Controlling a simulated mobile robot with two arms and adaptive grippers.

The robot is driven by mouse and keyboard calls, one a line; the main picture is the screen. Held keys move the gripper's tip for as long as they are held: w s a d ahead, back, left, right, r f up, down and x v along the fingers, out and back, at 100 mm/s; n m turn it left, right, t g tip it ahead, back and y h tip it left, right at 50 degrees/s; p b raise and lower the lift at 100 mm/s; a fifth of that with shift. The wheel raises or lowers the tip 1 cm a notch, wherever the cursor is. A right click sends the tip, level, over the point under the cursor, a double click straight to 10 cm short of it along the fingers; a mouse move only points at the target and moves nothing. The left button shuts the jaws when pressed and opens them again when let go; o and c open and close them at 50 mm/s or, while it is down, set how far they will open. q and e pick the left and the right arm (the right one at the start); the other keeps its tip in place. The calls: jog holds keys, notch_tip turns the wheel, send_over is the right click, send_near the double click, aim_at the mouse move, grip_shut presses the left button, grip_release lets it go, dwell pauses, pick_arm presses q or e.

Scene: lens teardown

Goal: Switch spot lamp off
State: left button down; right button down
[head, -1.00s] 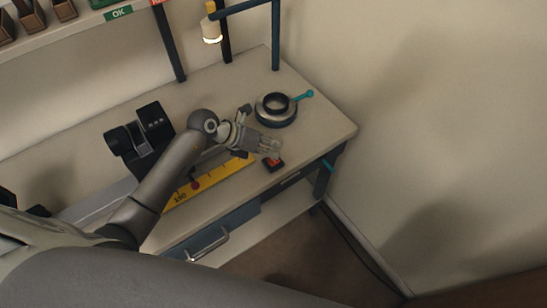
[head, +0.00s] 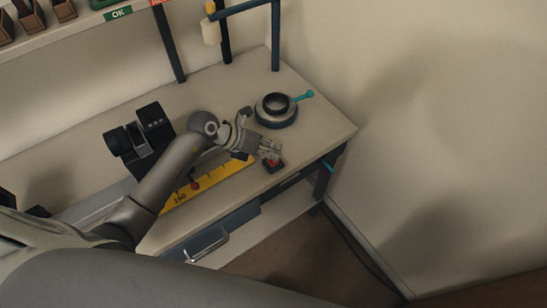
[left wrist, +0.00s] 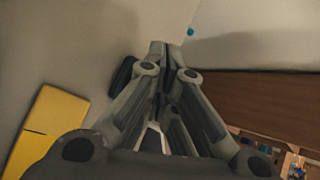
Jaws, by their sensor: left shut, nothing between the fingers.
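The spot lamp (head: 211,32) hangs from a blue arm above the bench, and its face shows no glow. My right gripper is not in view.
A dark ring on a round base (head: 276,116) with a teal handle stands behind the gripper. A yellow ruler (head: 215,181) lies under my arm, and a black device (head: 140,140) stands left. The bench's right end is clear. A drawer handle (head: 207,245) juts out in front.

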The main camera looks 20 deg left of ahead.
pick_arm(q)
jog(key=shift+r, duration=0.35)
notch_tip(320, 180, up, 6)
jog(key=p, duration=0.5)
dwell(0.4)
